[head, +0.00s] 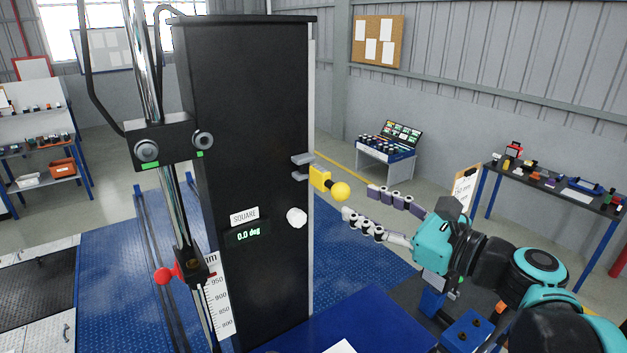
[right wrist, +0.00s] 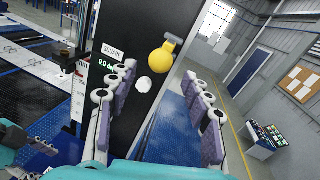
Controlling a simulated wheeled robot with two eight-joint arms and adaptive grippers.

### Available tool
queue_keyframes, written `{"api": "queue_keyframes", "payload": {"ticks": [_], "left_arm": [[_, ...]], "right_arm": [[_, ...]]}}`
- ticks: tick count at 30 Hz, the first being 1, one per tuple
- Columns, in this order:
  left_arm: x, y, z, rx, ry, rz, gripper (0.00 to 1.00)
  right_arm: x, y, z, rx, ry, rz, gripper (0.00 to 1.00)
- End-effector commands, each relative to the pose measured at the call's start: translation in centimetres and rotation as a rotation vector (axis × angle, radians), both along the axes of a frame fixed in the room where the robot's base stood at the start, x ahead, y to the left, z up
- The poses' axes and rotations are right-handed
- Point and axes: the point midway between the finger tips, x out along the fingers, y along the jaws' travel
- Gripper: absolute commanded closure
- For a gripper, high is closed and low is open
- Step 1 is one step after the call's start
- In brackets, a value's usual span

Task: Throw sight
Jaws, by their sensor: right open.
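The tall black tester column (head: 245,120) carries a label reading "SQUARE" and a display (head: 248,235) reading "0.0 deg". A yellow lever with a round yellow knob (head: 341,191) sticks out from its right side. A white knob (head: 297,217) sits below it. My right gripper (head: 357,202) is open and empty, just right of the yellow knob, its fingers pointing at the column. In the right wrist view the yellow knob (right wrist: 162,57) and white knob (right wrist: 144,85) appear between the spread fingers, beyond them. No contact shows. My left gripper is not in view.
A chrome post with a red knob (head: 164,276) and a millimetre scale (head: 219,301) stands left of the column. A blue table top (head: 375,325) lies below. A side bench (head: 560,185) with small items stands at the right, and a small display stand (head: 387,150) behind.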

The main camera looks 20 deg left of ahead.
Motion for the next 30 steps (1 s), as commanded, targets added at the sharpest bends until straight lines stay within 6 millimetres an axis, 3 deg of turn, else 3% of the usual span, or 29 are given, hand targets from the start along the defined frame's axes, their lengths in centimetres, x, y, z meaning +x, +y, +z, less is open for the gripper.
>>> {"api": "queue_keyframes", "payload": {"ticks": [15, 26, 30], "left_arm": [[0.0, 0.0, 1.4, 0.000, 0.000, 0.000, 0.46], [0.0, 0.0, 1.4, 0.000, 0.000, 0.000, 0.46], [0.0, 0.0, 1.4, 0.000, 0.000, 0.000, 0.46]], "right_arm": [[3.1, 6.3, 0.0, -0.001, -0.001, 0.002, 0.50], [3.4, 6.9, -0.1, 0.000, -0.001, 0.000, 0.50], [3.4, 6.8, -0.1, 0.000, -0.001, 0.000, 0.84]]}}
